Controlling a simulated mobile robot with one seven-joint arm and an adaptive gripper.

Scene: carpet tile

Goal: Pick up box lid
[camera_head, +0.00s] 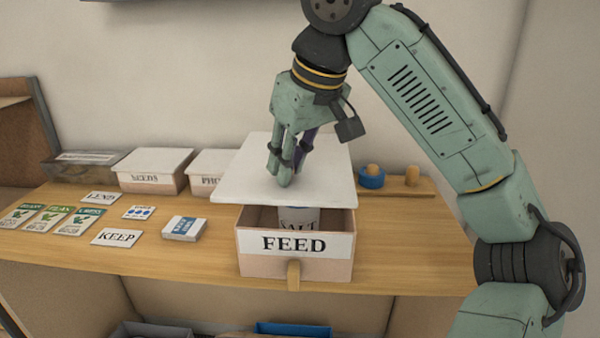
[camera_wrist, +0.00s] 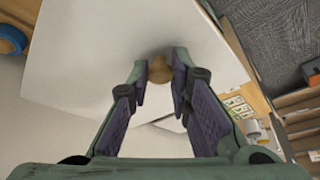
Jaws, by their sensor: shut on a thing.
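The box lid (camera_head: 325,185) is a flat white square panel above the box marked FEED (camera_head: 294,262). It is raised and set back, so the front of the box is open beneath it. My gripper (camera_head: 284,180) is over the lid in the head view, its fingers pointing down. In the wrist view the lid (camera_wrist: 100,50) fills much of the picture, and my gripper (camera_wrist: 160,75) is shut on the lid's round brown knob (camera_wrist: 160,68). A white container marked SALT (camera_head: 298,217) shows inside the box, partly hidden by the lid.
White lidded boxes, one marked SEEDS (camera_head: 153,169), stand at the back left. Seed packets (camera_head: 82,220), a KEEP card (camera_head: 117,237) and a small stack of cards (camera_head: 184,228) lie left of the box. A blue ring (camera_head: 371,177) and wooden knobs sit behind right.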

